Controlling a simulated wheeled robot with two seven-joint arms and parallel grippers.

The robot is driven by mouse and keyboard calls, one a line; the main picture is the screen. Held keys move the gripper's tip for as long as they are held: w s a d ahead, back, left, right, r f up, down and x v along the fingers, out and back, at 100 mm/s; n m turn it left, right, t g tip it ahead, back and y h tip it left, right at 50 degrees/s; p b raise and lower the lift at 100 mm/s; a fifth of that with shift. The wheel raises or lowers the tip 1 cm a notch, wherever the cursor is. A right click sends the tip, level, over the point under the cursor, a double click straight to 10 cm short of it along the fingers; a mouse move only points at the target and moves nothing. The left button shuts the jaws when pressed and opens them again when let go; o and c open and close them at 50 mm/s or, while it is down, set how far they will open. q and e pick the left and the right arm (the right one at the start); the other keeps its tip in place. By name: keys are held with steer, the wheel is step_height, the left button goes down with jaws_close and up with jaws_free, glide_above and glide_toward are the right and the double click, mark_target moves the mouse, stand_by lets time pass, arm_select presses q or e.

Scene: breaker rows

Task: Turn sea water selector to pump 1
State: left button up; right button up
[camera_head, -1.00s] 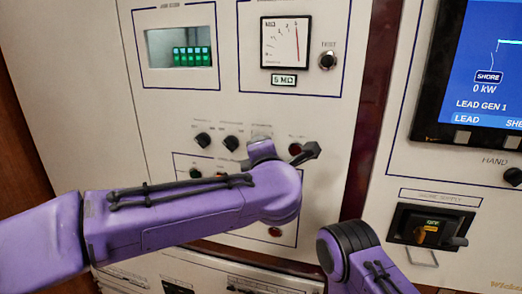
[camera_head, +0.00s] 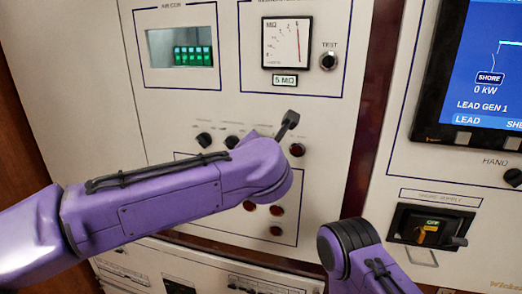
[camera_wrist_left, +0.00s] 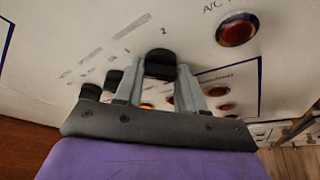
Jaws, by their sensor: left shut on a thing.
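My left gripper (camera_wrist_left: 158,88) is shut on a black selector knob (camera_wrist_left: 160,63) on the white panel, with one finger on each side of it. This knob is the one of its row nearest a red lamp (camera_wrist_left: 236,30). The labels beside the row are too blurred to read, so I cannot tell the knob's marked position. Two other black knobs, the left one (camera_head: 204,140) and the middle one (camera_head: 232,142), show there. My right gripper is out of view.
Several red lamps (camera_head: 276,231) sit below in a blue-lined box. The insulation meter (camera_head: 287,43) and test knob (camera_head: 328,61) are above. A shore supply breaker (camera_head: 431,227) and a screen (camera_head: 487,70) are at the right, near my right arm.

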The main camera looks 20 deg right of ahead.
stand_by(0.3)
arm_select(q)
steer(key=o, duration=1)
steer(key=shift+o, duration=0.2)
steer(key=b+v, duration=0.4)
steer(key=v, duration=0.6)
steer(key=shift+s, duration=0.2)
